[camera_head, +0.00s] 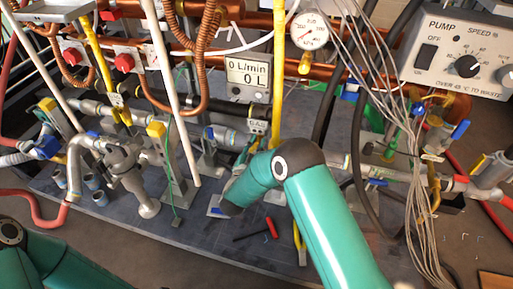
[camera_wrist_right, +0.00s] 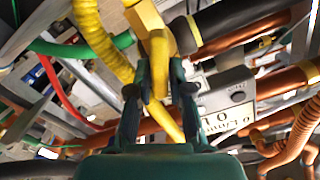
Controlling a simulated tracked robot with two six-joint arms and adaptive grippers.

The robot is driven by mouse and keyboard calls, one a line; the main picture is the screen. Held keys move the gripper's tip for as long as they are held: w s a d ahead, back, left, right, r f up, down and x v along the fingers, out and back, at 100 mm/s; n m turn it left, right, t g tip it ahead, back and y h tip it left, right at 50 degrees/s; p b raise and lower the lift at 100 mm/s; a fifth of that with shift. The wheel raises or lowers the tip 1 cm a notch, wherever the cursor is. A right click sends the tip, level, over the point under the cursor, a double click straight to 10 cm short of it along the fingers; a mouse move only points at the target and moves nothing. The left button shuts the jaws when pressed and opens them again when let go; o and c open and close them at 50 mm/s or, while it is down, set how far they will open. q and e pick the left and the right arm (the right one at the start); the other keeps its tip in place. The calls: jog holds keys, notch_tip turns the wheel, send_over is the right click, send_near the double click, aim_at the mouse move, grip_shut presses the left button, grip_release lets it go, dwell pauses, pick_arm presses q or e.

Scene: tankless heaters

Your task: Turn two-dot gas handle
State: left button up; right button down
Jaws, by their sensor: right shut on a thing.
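In the right wrist view my right gripper (camera_wrist_right: 158,66) has its two dark teal fingers closed around a yellow handle (camera_wrist_right: 159,46) that stands up between the fingertips. I cannot make out any dots on the handle.
A display reading "0 L/min, 0 L" (camera_head: 248,72) and a round gauge (camera_head: 309,31) stand behind the arm. Copper pipes, hoses and loose grey cables (camera_head: 398,130) crowd the right arm. A pump box (camera_head: 460,50) is at the upper right. A red-handled tool (camera_head: 271,228) lies on the dark board.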

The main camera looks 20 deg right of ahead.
jog(key=m+b, duration=0.2)
jog(key=f+m+b, duration=0.1)
jog(key=m+b, duration=0.1)
jog(key=m, duration=0.1)
jog(key=d+m+b, duration=0.1)
jog(key=m+b, duration=0.1)
jog(key=b, duration=0.1)
jog(key=shift+s+f, duration=0.25)
jog(key=shift+s, duration=0.05)
jog(key=shift+m+b, duration=0.7)
jog(key=shift+m, duration=0.3)
jog(key=shift+f+m+b, duration=0.1)
jog(key=shift+m+b, duration=0.25)
jog(key=shift+m, duration=1.25)
jog(key=c, duration=1.1)
grip_release()
jog(key=shift+c, duration=0.2)
jog(key=shift+a, duration=0.1)
